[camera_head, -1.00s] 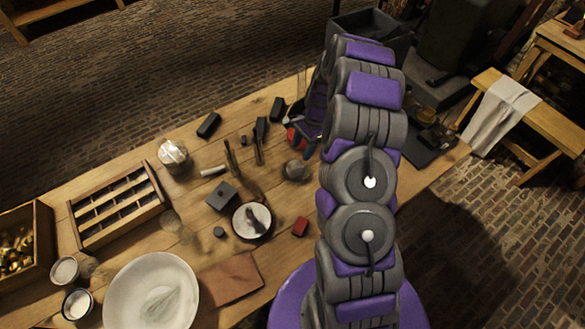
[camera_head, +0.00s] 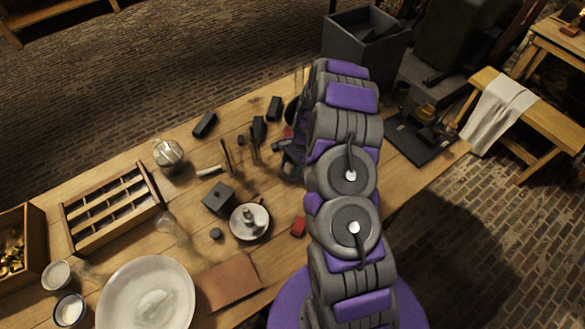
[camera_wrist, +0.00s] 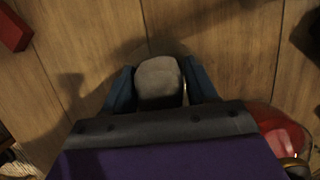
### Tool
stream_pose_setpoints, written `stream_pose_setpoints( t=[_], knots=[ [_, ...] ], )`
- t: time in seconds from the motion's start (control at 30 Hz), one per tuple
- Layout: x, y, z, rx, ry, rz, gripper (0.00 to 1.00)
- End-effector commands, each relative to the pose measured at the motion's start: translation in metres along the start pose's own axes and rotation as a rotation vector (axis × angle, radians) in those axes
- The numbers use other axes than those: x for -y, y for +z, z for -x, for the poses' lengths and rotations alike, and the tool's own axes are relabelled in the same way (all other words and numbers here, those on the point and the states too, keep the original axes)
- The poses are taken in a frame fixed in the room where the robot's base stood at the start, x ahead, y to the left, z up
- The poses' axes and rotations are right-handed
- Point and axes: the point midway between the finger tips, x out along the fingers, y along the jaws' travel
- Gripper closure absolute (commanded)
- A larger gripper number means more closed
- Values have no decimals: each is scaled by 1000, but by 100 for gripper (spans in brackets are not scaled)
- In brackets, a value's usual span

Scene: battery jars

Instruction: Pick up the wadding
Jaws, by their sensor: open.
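The wadding (camera_wrist: 158,80) shows in the wrist view as a pale grey, rounded lump over the wooden table. My gripper (camera_wrist: 160,88) is open, with one blue finger on each side of the wadding. The fingers look very close to its sides; I cannot tell whether they touch it. In the head view my arm hides the wadding and the fingertips.
Several dark blocks, a divided wooden tray (camera_head: 112,208) and a large white bowl (camera_head: 147,293) lie left. A red glassy object (camera_wrist: 285,140) is near my gripper.

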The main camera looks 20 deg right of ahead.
Motion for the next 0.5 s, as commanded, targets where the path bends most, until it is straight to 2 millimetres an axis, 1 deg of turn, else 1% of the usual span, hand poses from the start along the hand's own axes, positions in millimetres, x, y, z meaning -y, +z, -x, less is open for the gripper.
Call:
stream_pose_setpoints(
  t=[0.07,0.1,0.5],
  knots=[
    [0,0,0,0,0,0,43],
    [0,0,0,0,1,0,44],
    [0,0,0,1,1,0,83]
  ],
)
